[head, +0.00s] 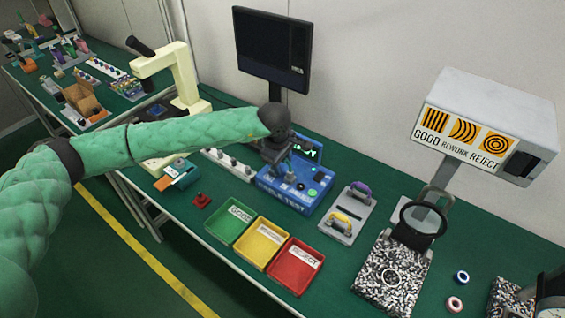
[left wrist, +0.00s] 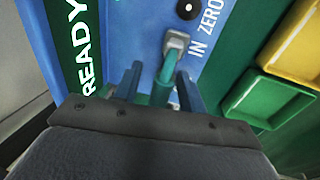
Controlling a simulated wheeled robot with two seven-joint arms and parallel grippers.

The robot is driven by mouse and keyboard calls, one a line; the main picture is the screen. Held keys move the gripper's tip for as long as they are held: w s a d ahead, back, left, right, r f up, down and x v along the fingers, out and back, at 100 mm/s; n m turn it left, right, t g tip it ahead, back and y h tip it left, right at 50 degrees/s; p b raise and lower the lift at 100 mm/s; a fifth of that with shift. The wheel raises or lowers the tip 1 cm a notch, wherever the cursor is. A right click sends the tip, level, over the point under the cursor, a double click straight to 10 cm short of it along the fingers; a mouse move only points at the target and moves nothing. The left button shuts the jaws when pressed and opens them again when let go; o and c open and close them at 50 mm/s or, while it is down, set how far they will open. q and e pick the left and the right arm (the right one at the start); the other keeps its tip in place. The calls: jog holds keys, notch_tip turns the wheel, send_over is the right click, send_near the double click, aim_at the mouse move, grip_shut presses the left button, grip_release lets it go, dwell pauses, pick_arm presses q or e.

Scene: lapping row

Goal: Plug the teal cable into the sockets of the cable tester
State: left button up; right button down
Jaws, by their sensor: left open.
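The blue cable tester (head: 292,196) stands on the green bench in the middle of the head view. Its blue face (left wrist: 140,25) fills the upper middle of the left wrist view, with "READY" and "IN ZERO" lettering. A grey plug (left wrist: 176,43) sits against the face beside the lettering, with the teal cable (left wrist: 166,72) running from it toward my gripper. Whether the plug is fully seated cannot be told. My left gripper (head: 279,167) is just above the tester; its open fingers (left wrist: 158,84) stand either side of the cable. The cable's other end is hidden. My right gripper is out of view.
Green (head: 228,222), yellow (head: 260,243) and red (head: 294,265) trays stand in front of the tester. A grey plate (head: 335,227) with purple and yellow handles is to its right. A monitor (head: 272,50) stands behind. A white power strip (head: 225,161) lies to the left.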

pick_arm(q)
jog(key=r, duration=0.2)
jog(key=r+b, duration=0.1)
jog(key=r, duration=0.1)
jog(key=s+r+b, duration=0.1)
jog(key=r, duration=0.1)
jog(key=shift+a+r, duration=0.1)
jog(key=shift+a, duration=0.25)
jog(key=shift+s+a+r+b, duration=0.1)
jog(key=shift+r+b, duration=0.2)
jog(key=shift+r, duration=0.4)
